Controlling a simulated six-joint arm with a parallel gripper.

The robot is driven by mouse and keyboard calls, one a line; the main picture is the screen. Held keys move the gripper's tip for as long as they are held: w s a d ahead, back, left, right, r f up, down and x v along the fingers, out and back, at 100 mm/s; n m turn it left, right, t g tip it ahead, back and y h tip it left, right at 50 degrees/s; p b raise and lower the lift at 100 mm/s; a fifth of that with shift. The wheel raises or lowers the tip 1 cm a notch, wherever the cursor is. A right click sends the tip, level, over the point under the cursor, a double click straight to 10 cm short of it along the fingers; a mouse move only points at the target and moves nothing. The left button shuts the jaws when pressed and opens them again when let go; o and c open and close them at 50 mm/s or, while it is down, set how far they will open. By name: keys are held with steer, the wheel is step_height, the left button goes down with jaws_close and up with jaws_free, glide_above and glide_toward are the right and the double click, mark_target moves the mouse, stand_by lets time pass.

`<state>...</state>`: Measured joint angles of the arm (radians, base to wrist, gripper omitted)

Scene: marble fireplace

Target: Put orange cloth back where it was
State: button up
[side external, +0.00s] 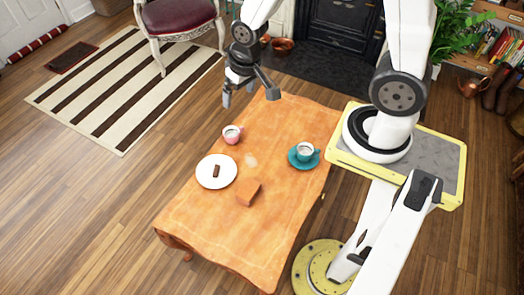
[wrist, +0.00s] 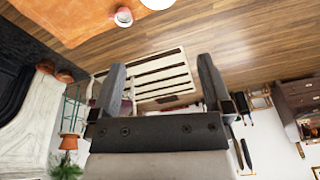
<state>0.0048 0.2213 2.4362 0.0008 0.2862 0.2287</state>
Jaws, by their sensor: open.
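A small folded orange cloth (side external: 249,192) lies on the orange-covered low table (side external: 190,225), right of the white plate. It is not visible in the wrist view. My gripper (side external: 249,97) is open and empty, above the far left part of the table and well away from the cloth. In the wrist view my gripper (wrist: 161,75) has its two fingers wide apart with nothing between them. The table's orange covering also shows at the top left of the wrist view (wrist: 65,18).
On the table are a white plate (side external: 205,178) with a dark brown bar, a pink cup (side external: 232,134), a teal cup on a saucer (side external: 294,159) and a pale patch (side external: 250,160). A chair (side external: 180,18) stands on the floor beyond.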

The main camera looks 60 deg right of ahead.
steer(key=shift+s+r+n, duration=1.3)
steer(key=shift+s+r, duration=0.45)
steer(key=shift+s, duration=0.05)
